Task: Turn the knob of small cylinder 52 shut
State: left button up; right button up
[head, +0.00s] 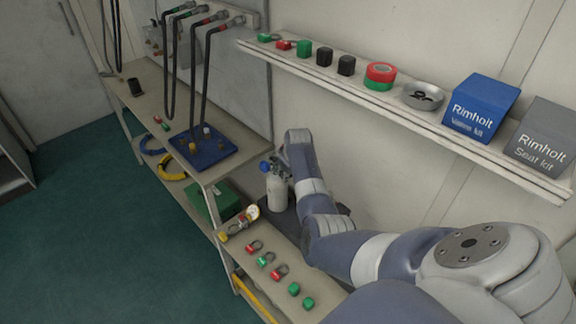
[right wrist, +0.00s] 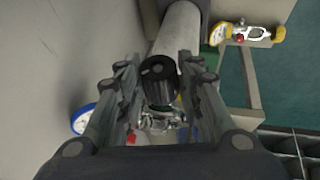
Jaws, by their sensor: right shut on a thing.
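The small cylinder (head: 277,191) is white and stands upright at the wall end of the low bench, with a blue round part (head: 264,166) at its top left. Its number cannot be read. In the right wrist view, its white body (right wrist: 181,30) runs up behind a black knob (right wrist: 158,80). My right gripper (right wrist: 158,72) has one finger on each side of the black knob and is shut on it. In the head view, the right gripper (head: 280,162) is at the cylinder's top, mostly hidden by my arm. My left gripper is not in view.
A yellow gauge fitting (head: 250,213) and several red and green shackles and caps lie on the bench (head: 262,284). A wall shelf (head: 400,105) with caps, tape, a bowl and two Rimholt boxes runs above my arm. Hoses (head: 205,75) hang over a blue block at left.

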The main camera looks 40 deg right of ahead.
jog(key=shift+d+f+y+b, duration=0.2)
jog(key=shift+y+b, duration=0.3)
jog(key=shift+y, duration=0.5)
jog(key=y+b, duration=0.1)
jog(key=b, duration=0.1)
jog(key=m+y+b, duration=0.1)
jog(key=y+b, duration=0.1)
jog(key=b, duration=0.1)
jog(key=shift+d+f, duration=0.15)
jog(key=shift+d, duration=0.05)
jog(key=shift+s+g+y+b, duration=0.1)
jog(key=shift+g+y+b, duration=0.2)
jog(key=shift+y+b, duration=0.7)
jog(key=shift+h, duration=0.3)
jog(key=o, duration=0.8)
jog(key=shift+o, duration=1.3)
jog(key=shift+d+r, duration=0.1)
jog(key=shift+r, duration=0.2)
